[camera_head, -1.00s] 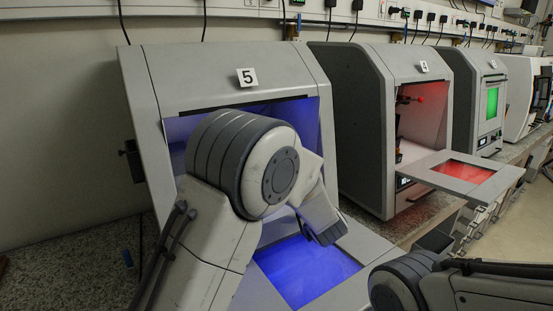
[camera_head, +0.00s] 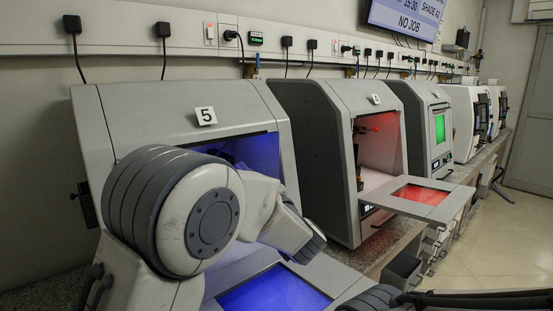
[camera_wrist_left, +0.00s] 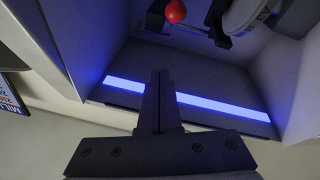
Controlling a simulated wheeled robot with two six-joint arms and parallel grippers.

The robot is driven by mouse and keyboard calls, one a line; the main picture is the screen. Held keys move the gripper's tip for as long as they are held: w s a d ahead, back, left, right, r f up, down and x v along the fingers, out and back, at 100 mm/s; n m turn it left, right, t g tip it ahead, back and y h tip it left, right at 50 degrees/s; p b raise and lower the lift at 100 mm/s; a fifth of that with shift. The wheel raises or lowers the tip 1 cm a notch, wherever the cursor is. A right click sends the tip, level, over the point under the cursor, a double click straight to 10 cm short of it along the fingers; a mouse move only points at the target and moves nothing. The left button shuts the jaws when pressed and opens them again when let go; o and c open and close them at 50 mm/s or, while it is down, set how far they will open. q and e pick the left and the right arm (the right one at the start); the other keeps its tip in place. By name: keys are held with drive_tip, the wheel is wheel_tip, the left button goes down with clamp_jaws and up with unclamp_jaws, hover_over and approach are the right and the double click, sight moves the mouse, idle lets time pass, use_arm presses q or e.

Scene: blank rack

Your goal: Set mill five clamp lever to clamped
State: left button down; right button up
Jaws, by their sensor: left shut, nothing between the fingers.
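Mill five (camera_head: 140,115) is the grey machine marked 5 at the left of the head view. Its front is open and blue light fills the chamber. My left arm covers much of the opening. My left gripper (camera_wrist_left: 160,78) is shut and empty; in the wrist view its fingers point into the blue-lit chamber. A red ball knob (camera_wrist_left: 175,11) on a dark fitting shows at the top of the wrist view, beyond the fingertips and apart from them. The knob is hidden in the head view, so I cannot tell the lever's position. My right gripper is out of view.
Mill five's lowered door (camera_head: 275,292) with its blue window juts out below the opening. Mill four (camera_head: 310,150) stands close on the right, its door (camera_head: 425,197) also lowered. Further machines line the bench.

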use_arm(q)
drive_tip(key=s+d+r, duration=0.3)
drive_tip(key=d+r, duration=0.2)
drive_tip(key=d, duration=0.4)
drive_tip(key=shift+s+r, duration=0.15)
drive_tip(key=shift+r, duration=0.2)
drive_tip(key=shift+r, duration=0.1)
